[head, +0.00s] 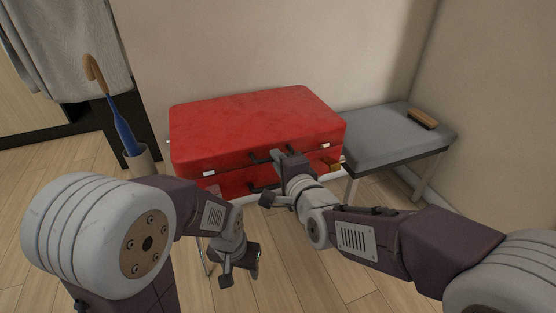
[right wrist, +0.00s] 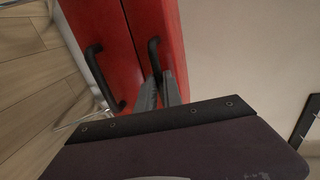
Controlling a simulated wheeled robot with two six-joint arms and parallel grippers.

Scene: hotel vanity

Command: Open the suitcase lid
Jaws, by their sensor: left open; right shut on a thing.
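The red suitcase (head: 240,120) rests with its lid shut at the back middle. Its front carries two black handles, an upper one on the lid (head: 262,156) and a lower one on the body. In the right wrist view, the lid handle (right wrist: 153,52) is the right one and the body handle (right wrist: 97,68) the left one. My right gripper (head: 283,153) is shut on the lid handle at the suitcase front. Its fingers (right wrist: 160,90) hide part of that handle. My left gripper (head: 241,276) is open and empty, low in front of the suitcase, apart from it.
A grey bench (head: 385,138) with a brown brush-like object (head: 423,118) stands right of the suitcase. A blue umbrella (head: 122,128) leans in a holder (head: 140,161) at the left. A wall is close behind. Wooden floor in front is clear.

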